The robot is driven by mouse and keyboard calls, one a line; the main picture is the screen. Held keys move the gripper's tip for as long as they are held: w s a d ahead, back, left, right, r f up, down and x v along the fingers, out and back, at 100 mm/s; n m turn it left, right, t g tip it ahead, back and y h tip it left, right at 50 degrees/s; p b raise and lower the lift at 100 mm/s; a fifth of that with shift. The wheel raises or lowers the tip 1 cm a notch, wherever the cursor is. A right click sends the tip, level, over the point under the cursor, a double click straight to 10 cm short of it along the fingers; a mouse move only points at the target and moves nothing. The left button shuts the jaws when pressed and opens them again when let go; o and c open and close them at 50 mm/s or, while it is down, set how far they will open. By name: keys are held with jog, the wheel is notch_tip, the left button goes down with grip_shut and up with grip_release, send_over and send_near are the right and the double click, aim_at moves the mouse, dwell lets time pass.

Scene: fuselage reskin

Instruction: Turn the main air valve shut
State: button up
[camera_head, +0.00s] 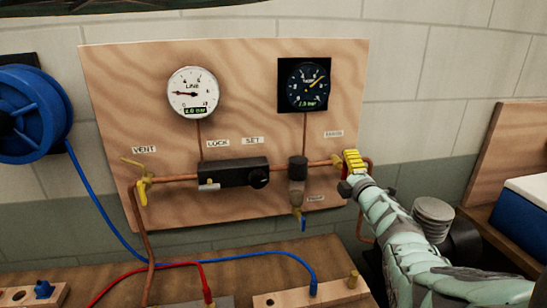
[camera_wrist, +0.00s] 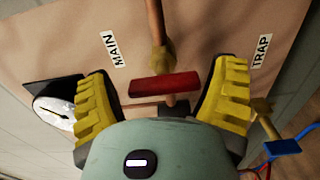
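The main air valve's red bar handle (camera_wrist: 164,86) shows in the wrist view, near the label "MAIN" (camera_wrist: 114,49). It lies across the picture below the brass fitting (camera_wrist: 162,60), where the copper pipe comes down from the top. My gripper (camera_wrist: 166,90) is open, with one yellow finger on each side of the handle. A gap shows at the handle's left end; its right end is close to the right finger, and I cannot tell if they touch.
The wooden panel (camera_head: 120,90) carries a white LINE gauge (camera_head: 193,92), a dark gauge (camera_head: 307,86), a black regulator block (camera_head: 232,172) and a yellow vent valve (camera_head: 143,188). A blue-handled trap valve (camera_head: 303,222) hangs left of my gripper. Red and blue hoses cross the bench (camera_head: 240,265) below.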

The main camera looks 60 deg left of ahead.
jog(key=shift+o, duration=1)
jog(key=shift+d+f, duration=0.1)
jog(key=shift+f, duration=0.05)
jog(key=shift+s+d, duration=0.1)
jog(key=shift+d, duration=0.1)
jog(key=v, duration=1.1)
jog(key=shift+d, duration=0.15)
jog(key=shift+s, duration=0.1)
